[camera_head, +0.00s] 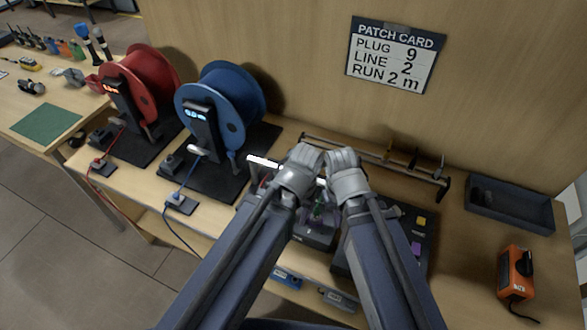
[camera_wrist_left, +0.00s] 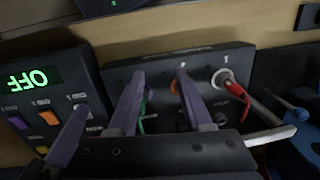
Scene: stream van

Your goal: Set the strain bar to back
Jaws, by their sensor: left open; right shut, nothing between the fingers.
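A pale bar (camera_head: 263,162), which I take to be the strain bar, shows beside the dark bench unit (camera_head: 312,232) in the head view. A pale bar end (camera_wrist_left: 270,137) also shows at the lower right of the left wrist view. My arms hide much of the unit.
A panel (camera_wrist_left: 60,95) with coloured switches and a display reading OFF stands beside the unit. A red lead (camera_wrist_left: 245,100) meets a round socket. Blue (camera_head: 220,105) and red (camera_head: 150,80) cable reels stand left. A grey tray (camera_head: 510,208) and orange device (camera_head: 516,270) lie right.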

